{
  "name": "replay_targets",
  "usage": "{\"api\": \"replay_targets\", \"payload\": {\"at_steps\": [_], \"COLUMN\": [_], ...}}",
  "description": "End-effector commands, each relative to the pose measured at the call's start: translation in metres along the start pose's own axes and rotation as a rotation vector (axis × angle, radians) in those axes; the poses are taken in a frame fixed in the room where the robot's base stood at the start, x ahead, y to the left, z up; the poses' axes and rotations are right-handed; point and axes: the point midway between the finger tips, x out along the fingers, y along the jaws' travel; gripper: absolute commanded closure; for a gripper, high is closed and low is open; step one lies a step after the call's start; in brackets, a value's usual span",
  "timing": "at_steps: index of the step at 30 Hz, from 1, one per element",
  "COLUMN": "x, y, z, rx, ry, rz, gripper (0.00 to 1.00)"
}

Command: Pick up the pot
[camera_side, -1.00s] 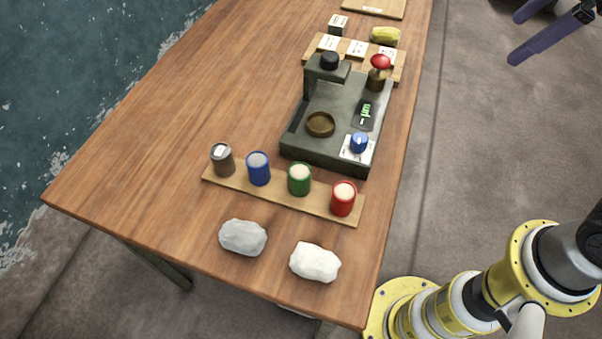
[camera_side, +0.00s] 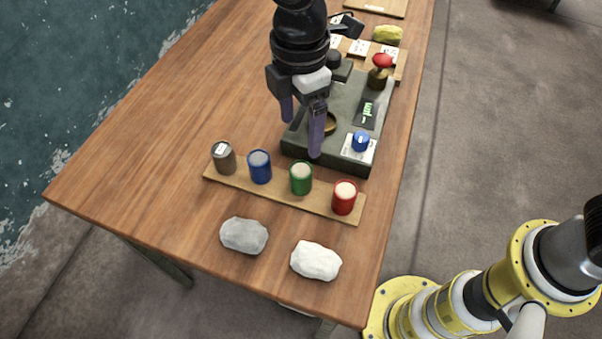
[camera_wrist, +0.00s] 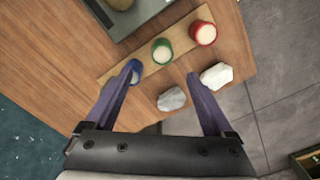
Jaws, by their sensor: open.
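Several pot-like cups stand in a row on a wooden strip (camera_side: 240,189): a grey-brown can (camera_side: 224,158), a blue cup (camera_side: 260,167), a green cup (camera_side: 301,179) and a red cup (camera_side: 344,198). Which one is the pot, I cannot tell. My gripper (camera_side: 302,133) is open and empty, fingers pointing down, above the row and in front of the machine. In the wrist view, the left finger partly covers the blue cup (camera_wrist: 135,78); the green cup (camera_wrist: 162,51) shows between the fingers and the red cup (camera_wrist: 203,33) farther right. The grey-brown can is not visible there.
A dark machine (camera_side: 330,158) with a red knob (camera_side: 382,60) and blue dial (camera_side: 361,140) stands behind the row. A grey stone (camera_side: 244,236) and white stone (camera_side: 316,261) lie in front. The table's left side is clear.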

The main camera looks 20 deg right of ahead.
Motion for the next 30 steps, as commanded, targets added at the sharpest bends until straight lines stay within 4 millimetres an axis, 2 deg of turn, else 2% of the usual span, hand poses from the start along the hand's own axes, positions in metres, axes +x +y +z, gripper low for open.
{"api": "replay_targets", "payload": {"at_steps": [3, 9, 17, 25, 30], "x": [0.025, 0.058, 0.076, 0.113, 0.121], "y": [-0.001, -0.001, -0.002, -0.005, -0.005], "z": [0.001, 0.001, 0.001, -0.001, -0.002], "rx": [0.002, 0.003, 0.003, 0.003, 0.003], "ry": [-0.004, -0.002, -0.002, -0.003, 0.000], "rz": [-0.005, -0.003, -0.003, -0.003, 0.000], "gripper": [0.13, 0.13, 0.13, 0.13, 0.13]}}
